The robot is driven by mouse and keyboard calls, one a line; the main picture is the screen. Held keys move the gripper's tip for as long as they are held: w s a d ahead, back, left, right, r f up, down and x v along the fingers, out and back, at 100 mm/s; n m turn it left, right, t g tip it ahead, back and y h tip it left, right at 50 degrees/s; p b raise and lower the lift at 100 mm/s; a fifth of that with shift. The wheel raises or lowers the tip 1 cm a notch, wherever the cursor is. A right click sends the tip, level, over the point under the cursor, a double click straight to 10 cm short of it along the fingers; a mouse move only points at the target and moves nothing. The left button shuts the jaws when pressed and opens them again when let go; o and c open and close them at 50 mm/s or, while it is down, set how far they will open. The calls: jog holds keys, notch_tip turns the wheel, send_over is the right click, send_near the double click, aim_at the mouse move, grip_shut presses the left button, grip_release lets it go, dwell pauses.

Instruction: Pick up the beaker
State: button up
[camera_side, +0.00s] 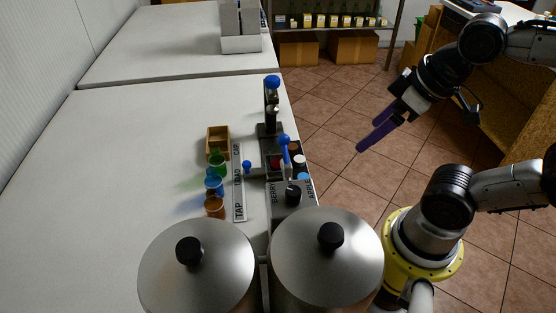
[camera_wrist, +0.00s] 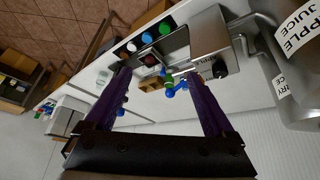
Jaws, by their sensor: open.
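In the wrist view, a green cup (camera_wrist: 169,79) and a blue cup (camera_wrist: 170,92) show between the fingers, small and partly overlapping other parts. My gripper (camera_side: 368,143) has purple fingers and is raised right of the table, over the tiled floor, apart from the cups. In the wrist view my gripper (camera_wrist: 161,78) is open, with nothing held.
A dispenser (camera_side: 275,160) with blue-knobbed levers stands right of the cups, at the table edge. Coloured caps (camera_side: 298,160) sit beside it. Two large metal pots (camera_side: 195,275) fill the front. The table's left side is clear.

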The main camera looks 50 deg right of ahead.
jog(key=w+r+n, duration=0.5)
jog(key=w+n, duration=0.2)
jog(key=n, duration=0.3)
jog(key=n+g, duration=0.6)
jog(key=n, duration=0.2)
send_over(278, 153)
jog(key=s+a, duration=0.1)
jog(key=a, duration=0.1)
notch_tip(278, 153, down, 20)
jog(key=shift+s+d+f, duration=0.1)
jog(key=shift+d+f, duration=0.05)
jog(key=shift+f, duration=1.45)
jog(key=shift+d+f, duration=0.15)
jog(key=shift+f, duration=1.45)
grip_shut()
jog(key=shift+r, duration=0.15)
